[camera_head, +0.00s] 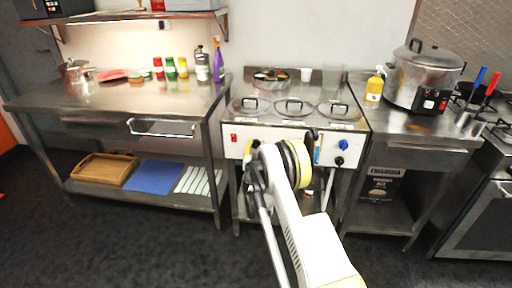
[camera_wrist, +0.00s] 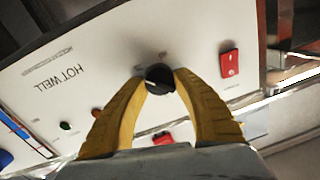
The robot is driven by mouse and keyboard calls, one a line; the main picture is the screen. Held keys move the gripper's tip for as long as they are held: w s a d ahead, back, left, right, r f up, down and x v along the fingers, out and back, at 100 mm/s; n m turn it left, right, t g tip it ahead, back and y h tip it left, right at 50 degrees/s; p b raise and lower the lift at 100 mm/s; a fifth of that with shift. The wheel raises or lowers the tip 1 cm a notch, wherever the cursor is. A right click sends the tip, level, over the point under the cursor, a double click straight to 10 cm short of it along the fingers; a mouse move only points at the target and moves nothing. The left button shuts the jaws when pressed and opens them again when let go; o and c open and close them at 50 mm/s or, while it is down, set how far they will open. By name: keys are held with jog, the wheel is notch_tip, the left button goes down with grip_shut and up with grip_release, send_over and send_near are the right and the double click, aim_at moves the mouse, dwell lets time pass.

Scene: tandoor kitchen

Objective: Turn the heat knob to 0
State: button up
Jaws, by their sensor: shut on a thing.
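The heat knob (camera_wrist: 159,78) is a small round black knob on the white front panel marked HOTWELL, seen upside down in the wrist view. My gripper (camera_wrist: 160,84) has its two yellow fingers closed around the knob, one on each side. A light mark shows on the knob's face, but I cannot read its setting. In the head view the white panel (camera_head: 289,146) is on the front of the steel hot well, and my arm hides much of it. My gripper is mostly hidden there, near the left part of the panel.
A red switch (camera_wrist: 230,60) sits beside the knob. Steel tables stand on the left (camera_head: 130,98) and right (camera_head: 400,122).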

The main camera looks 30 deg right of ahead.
jog(key=n, duration=0.7)
jog(key=shift+n+g, duration=0.3)
jog(key=n, duration=0.4)
jog(key=shift+w+a, duration=0.1)
jog(key=n, duration=0.3)
jog(key=shift+n+g+h, duration=0.3)
jog(key=shift+g, duration=0.1)
jog(key=n, duration=0.5)
jog(key=shift+h, duration=0.3)
jog(key=n, duration=0.4)
jog(key=shift+n, duration=0.7)
jog(key=shift+a, duration=0.1)
